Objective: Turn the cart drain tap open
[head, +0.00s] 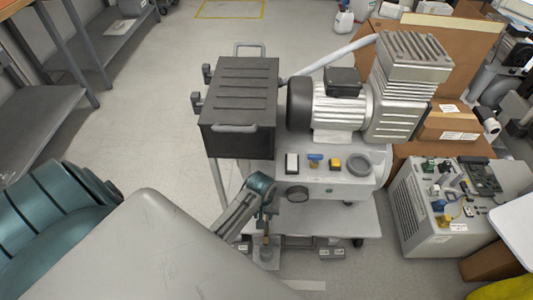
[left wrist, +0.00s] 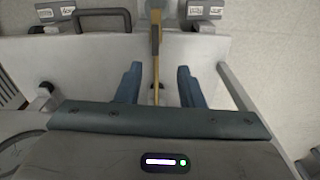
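The cart (head: 345,215) stands in the middle of the head view, with a pale lower shelf. A narrow brass-coloured piece, which looks like the drain tap (head: 265,240), stands low at the cart's near side above a small grey block. It also shows in the left wrist view (left wrist: 156,50) as an upright brass strip. My left gripper (head: 267,212) points down at it; in the left wrist view its two blue fingers (left wrist: 159,82) are apart, one on each side of the strip's line, with visible gaps. Whether the fingertips reach around it I cannot tell. My right gripper is not in view.
A compressor motor (head: 340,108) and a dark ribbed box (head: 240,90) sit on top of the cart. Small labelled blocks (head: 331,253) lie near its lower edge. A grey machine (head: 430,225) and cardboard boxes (head: 450,122) stand right.

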